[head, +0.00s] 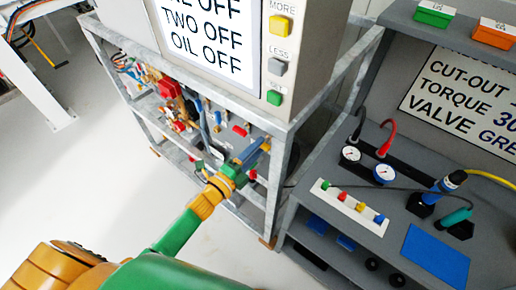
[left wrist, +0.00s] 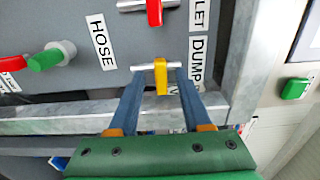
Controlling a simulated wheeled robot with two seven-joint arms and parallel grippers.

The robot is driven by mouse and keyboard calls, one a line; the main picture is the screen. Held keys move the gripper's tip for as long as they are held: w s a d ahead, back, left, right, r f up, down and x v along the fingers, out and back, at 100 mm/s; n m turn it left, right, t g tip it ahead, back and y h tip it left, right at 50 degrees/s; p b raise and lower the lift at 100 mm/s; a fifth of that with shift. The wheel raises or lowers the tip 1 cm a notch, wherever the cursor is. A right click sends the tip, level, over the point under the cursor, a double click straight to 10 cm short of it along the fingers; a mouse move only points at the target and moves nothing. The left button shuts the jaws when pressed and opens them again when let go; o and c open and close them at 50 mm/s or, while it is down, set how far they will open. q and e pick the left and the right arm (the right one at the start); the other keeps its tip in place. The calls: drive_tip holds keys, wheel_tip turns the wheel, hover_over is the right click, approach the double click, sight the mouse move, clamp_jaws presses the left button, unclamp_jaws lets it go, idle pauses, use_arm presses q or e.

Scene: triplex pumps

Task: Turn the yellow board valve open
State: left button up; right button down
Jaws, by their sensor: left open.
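The yellow board valve (left wrist: 161,80) is a small yellow handle on a pale metal pipe stub, set on the grey board beside the label "DUMP". In the left wrist view my left gripper (left wrist: 160,74) is open, with one blue finger on each side of the yellow handle. A gap shows between the handle and each finger. In the head view the left gripper (head: 259,150) reaches the right end of the board, and the yellow handle (head: 266,147) shows small at its fingertips. My right gripper is in neither view.
A red valve (left wrist: 154,12) and a green valve (left wrist: 45,59) sit on the same board. A galvanised frame rail (left wrist: 60,117) runs along the board's edge. A grey bench (head: 400,205) with gauges and coloured buttons stands at the right.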

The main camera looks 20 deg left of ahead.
use_arm(q)
drive_tip(key=shift+d+r, duration=0.1)
drive_tip(key=shift+d, duration=0.2)
drive_tip(key=shift+a, duration=0.15)
clamp_jaws()
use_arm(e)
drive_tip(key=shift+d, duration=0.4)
use_arm(q)
drive_tip(key=shift+n, duration=0.3)
drive_tip(key=n, duration=0.4)
drive_tip(key=shift+p, duration=0.35)
drive_tip(key=n, duration=0.4)
drive_tip(key=shift+n, duration=0.3)
drive_tip(key=n+p, duration=0.1)
drive_tip(key=n, duration=0.3)
drive_tip(key=shift+n, duration=2.4)
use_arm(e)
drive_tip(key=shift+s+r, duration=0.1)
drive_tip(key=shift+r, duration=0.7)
use_arm(q)
drive_tip(key=shift+r, duration=0.1)
